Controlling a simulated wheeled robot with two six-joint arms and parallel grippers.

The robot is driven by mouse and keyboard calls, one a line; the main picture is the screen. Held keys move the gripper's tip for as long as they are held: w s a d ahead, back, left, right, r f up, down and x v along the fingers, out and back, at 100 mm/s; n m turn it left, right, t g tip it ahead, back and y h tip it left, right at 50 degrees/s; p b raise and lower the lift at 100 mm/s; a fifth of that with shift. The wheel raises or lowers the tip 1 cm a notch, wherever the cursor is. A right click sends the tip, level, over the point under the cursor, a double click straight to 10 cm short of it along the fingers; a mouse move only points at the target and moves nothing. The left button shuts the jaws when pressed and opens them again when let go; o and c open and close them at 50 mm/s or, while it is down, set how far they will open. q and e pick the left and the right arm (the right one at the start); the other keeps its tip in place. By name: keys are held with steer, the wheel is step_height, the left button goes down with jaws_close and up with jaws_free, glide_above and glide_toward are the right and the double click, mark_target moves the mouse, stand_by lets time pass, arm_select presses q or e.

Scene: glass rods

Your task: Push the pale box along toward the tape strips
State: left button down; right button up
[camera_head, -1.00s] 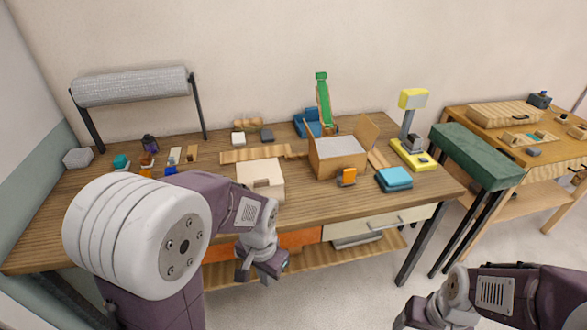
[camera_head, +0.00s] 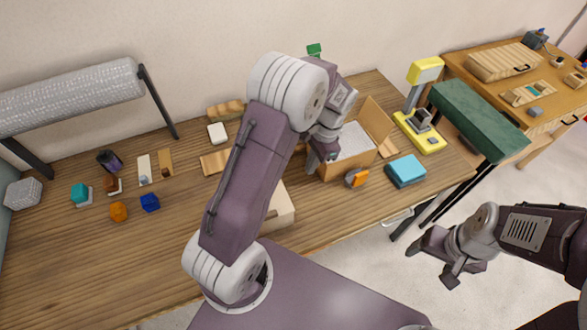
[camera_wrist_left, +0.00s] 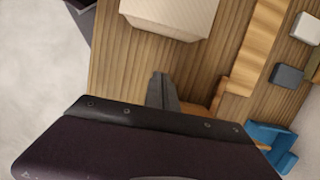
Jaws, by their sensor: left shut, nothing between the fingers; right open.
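The pale box (camera_head: 281,208) sits near the front edge of the wooden table, partly hidden behind my left arm in the head view. In the left wrist view the pale box (camera_wrist_left: 172,14) shows at the top, cut by the frame. Flat tan strips (camera_head: 216,161) lie on the table behind it, and they also show in the left wrist view (camera_wrist_left: 258,48). My left gripper (camera_head: 322,154) is shut and empty beside the open carton, to the right of the pale box. It is apart from the pale box in the left wrist view (camera_wrist_left: 162,92). My right gripper (camera_head: 433,262) is open, beyond the front edge.
An open carton (camera_head: 335,165) stands right of the pale box, with an orange item (camera_head: 357,177) and blue stack (camera_head: 405,171) nearby. A yellow stand (camera_head: 421,132) is at the right end. Several small blocks lie at left. The front left tabletop is clear.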

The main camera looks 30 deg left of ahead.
arm_select(q)
steer(key=s+f, duration=0.1)
steer(key=f, duration=0.1)
steer(key=s+f+p, duration=0.1)
steer(key=f, duration=0.2)
steer(key=s+f, duration=0.1)
steer(key=f, duration=0.2)
steer(key=shift+s+a+f+p, duration=0.1)
steer(key=shift+s+f+p, duration=0.1)
steer(key=shift+s+p, duration=0.2)
steer(key=shift+s+a+f+p, duration=0.25)
steer(key=shift+s+a+p, duration=0.4)
steer(key=shift+s+a, duration=0.7)
steer(key=shift+s, duration=0.15)
arm_select(e)
steer(key=r, duration=0.2)
steer(key=s+d+r, duration=0.1)
steer(key=r, duration=0.1)
arm_select(q)
steer(key=shift+f, duration=0.1)
